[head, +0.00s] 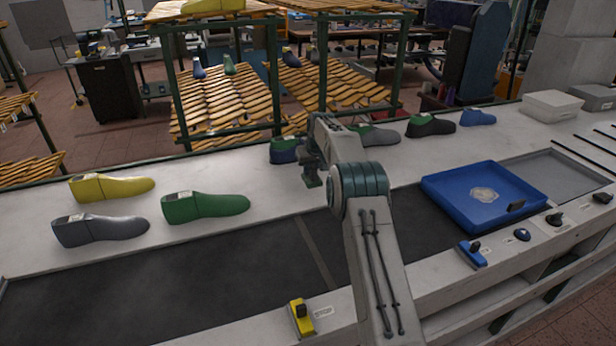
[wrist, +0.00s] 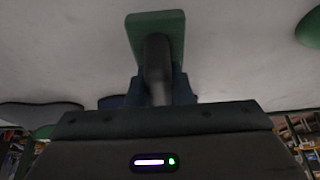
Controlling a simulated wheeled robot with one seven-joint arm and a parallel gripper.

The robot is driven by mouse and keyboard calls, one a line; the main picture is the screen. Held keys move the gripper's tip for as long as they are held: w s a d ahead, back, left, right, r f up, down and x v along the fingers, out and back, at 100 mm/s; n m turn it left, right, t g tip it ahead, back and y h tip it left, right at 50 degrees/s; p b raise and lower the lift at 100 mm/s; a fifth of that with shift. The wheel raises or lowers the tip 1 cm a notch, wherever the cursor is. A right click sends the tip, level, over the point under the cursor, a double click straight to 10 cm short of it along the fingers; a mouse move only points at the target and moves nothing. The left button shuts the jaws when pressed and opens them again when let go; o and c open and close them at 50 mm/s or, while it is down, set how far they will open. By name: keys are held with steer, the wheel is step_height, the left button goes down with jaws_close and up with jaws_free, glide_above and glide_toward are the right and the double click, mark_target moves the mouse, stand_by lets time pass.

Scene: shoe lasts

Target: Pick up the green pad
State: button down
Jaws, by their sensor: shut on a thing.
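I cannot tell whether the pad touches the bench.
A blue tray (head: 436,197) is right of my arm.

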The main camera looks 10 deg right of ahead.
steer(key=s+d+r+b, duration=0.3)
steer(key=s+d+r, duration=0.3)
steer(key=s, duration=0.2)
steer(key=shift+d, duration=0.25)
steer(key=c, duration=2.2)
jaws_free()
steer(key=shift+w, duration=0.1)
